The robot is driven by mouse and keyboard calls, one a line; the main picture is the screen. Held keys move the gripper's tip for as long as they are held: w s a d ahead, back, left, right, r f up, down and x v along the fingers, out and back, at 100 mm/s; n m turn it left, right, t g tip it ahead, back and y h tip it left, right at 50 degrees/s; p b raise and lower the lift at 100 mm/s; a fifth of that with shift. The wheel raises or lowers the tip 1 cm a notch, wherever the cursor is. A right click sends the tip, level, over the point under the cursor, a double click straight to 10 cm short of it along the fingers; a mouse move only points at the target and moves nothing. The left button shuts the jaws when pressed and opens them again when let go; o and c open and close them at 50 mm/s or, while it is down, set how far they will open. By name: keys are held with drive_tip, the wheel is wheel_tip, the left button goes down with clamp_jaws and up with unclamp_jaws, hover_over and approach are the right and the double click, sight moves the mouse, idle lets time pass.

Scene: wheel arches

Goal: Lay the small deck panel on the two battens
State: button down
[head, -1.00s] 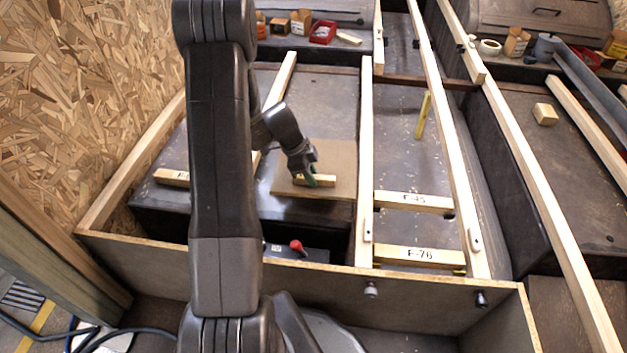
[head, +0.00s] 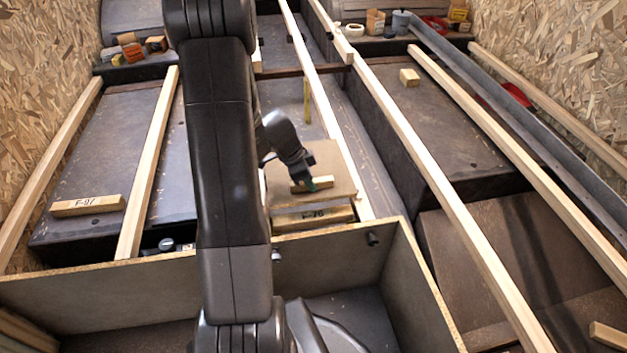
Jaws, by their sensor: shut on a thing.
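The small deck panel (head: 338,172) is a thin brown board with a wooden block grip (head: 298,187) on top. My gripper (head: 312,184) is shut on that block, and the panel hangs roughly level over the walkway between two long rails. The near batten, marked F-76 (head: 322,215), shows just in front of and below the panel's near edge. The other batten, seen earlier behind it, is hidden by the panel and my arm. I cannot tell whether the panel touches anything beneath it.
A long pale rail (head: 325,95) runs beside the panel's right edge. A batten marked F-97 (head: 87,205) lies on the left arch. A yellow upright stick (head: 307,100) stands behind the panel. A low box wall (head: 330,245) is in front.

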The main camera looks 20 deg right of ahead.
drive_tip(key=shift+f+b, duration=0.9)
drive_tip(key=shift+f, duration=2.1)
drive_tip(key=shift+f+b, duration=0.5)
drive_tip(key=shift+b, duration=0.05)
drive_tip(key=f+b, duration=0.1)
drive_tip(key=b, duration=0.2)
drive_tip(key=shift+f, duration=0.3)
drive_tip(key=shift+b, duration=0.8)
drive_tip(key=c, duration=1.2)
unclamp_jaws()
